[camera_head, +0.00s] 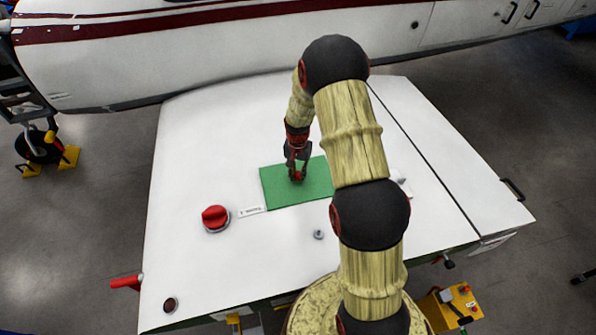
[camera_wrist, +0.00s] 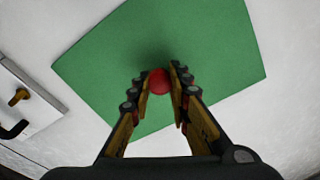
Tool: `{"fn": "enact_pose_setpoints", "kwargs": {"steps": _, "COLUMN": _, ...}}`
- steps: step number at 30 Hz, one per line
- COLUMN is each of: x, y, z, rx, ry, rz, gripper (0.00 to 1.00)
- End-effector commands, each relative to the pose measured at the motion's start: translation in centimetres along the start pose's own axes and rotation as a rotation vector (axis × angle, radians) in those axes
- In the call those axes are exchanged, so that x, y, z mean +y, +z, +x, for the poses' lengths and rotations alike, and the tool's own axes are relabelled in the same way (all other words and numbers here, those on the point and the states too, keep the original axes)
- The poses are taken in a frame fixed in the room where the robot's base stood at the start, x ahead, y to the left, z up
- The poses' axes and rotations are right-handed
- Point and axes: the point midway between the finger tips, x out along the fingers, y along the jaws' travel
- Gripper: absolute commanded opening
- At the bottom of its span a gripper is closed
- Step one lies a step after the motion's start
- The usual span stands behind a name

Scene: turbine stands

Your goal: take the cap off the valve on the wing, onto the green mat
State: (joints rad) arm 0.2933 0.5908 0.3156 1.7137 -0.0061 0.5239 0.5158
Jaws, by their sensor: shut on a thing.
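My gripper (camera_head: 298,170) is over the green mat (camera_head: 275,192), pointing down. In the wrist view its two fingers (camera_wrist: 158,76) are closed on a small round red cap (camera_wrist: 158,83). The cap shows as a red spot in the head view (camera_head: 298,177), low over the mat; I cannot tell whether it touches it. The mat fills much of the wrist view (camera_wrist: 200,45), with a dark shadow beside the cap. A small grey fitting, which looks like the bare valve (camera_head: 318,234), stands on the white wing (camera_head: 190,150) in front of the mat.
A large red knob (camera_head: 215,217) stands left of the mat, beside a small label (camera_head: 250,211). A dark round fitting (camera_head: 170,304) and a red handle (camera_head: 126,283) are at the near left. A pale object (camera_head: 400,180) is partly behind my arm.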

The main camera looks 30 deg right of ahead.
Motion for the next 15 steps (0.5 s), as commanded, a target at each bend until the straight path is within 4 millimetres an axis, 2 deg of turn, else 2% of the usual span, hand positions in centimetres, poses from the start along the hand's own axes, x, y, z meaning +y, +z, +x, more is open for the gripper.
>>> {"fn": "enact_pose_setpoints", "kwargs": {"steps": 4, "x": -0.04, "y": -0.05, "z": 0.89, "rx": 0.001, "ry": -0.001, "rz": 0.000, "gripper": 0.00}}
{"fn": "enact_pose_setpoints", "kwargs": {"steps": 15, "x": -0.03, "y": -0.04, "z": 0.88, "rx": 0.001, "ry": -0.001, "rz": 0.000, "gripper": 0.00}}
